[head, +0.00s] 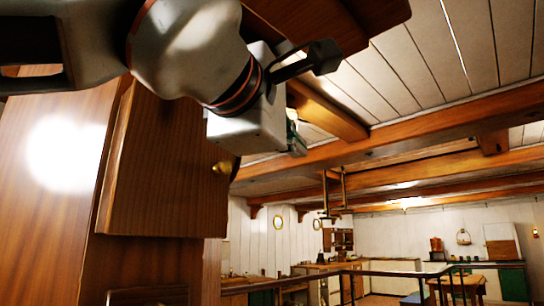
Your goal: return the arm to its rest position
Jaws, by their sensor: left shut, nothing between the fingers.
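My left arm comes in from the top left, in front of the wooden cabinet. My left gripper (322,57) is raised high, close below the ceiling boards, with its dark fingers pointing right. It is shut and holds nothing. The white wrist covers the upper part of a wooden cabinet door; whether it touches the wood I cannot tell. My right gripper is out of view.
The wooden cabinet door (160,175) with a brass knob (222,168) is close at left. Ceiling beams (400,135) run near the arm. A railing (390,273), a small wooden table (458,284) and counters stand farther off. The middle right air is clear.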

